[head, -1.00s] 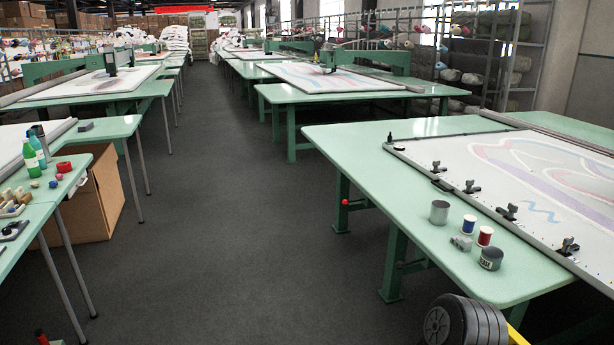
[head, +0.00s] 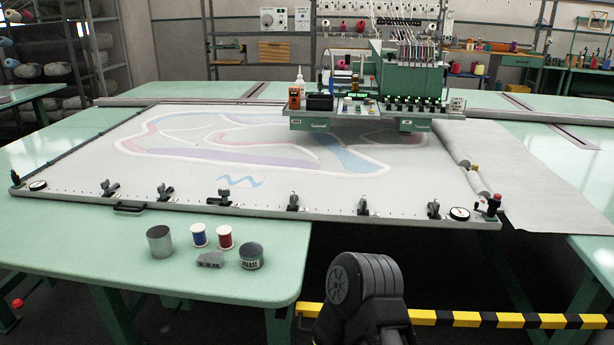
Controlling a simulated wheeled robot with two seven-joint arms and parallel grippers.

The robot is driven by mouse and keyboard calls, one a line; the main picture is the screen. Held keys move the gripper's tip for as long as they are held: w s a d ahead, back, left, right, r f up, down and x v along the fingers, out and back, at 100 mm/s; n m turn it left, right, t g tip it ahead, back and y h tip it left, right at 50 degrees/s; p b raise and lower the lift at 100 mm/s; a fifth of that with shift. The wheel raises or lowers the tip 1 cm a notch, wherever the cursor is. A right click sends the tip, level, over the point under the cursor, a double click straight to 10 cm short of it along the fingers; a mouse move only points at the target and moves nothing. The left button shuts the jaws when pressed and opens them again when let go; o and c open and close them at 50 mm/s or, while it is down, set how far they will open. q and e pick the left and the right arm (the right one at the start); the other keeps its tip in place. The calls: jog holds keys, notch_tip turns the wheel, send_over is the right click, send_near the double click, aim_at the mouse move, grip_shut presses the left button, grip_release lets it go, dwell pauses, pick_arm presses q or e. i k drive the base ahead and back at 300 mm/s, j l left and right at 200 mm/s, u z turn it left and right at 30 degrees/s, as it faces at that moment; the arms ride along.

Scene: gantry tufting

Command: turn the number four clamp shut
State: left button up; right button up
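A row of small black clamps stands along the front rail (head: 330,211) of the large frame on the green table. Counting from the left, the number four clamp (head: 293,202) sits near the middle of the rail. It looks upright and narrow. Its number is too small to read, and I cannot tell whether its lever is open or shut. Another clamp (head: 223,197) is to its left and one (head: 363,206) to its right. Neither of my grippers is in view. A dark rounded part at the bottom centre looks like part of my arm.
A grey can (head: 160,241), blue spool (head: 198,235), red spool (head: 225,237), small grey block (head: 210,259) and grease tin (head: 251,256) stand on the green table (head: 100,235) before the rail. A yellow-black bar (head: 500,320) is low at right.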

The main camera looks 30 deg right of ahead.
aim_at(224, 193)
jog(key=i+j+z, duration=0.2)
jog(key=j+z, duration=0.2)
jog(key=i+j+z, duration=0.1)
jog(key=j+z, duration=1.15)
jog(key=j, duration=0.15)
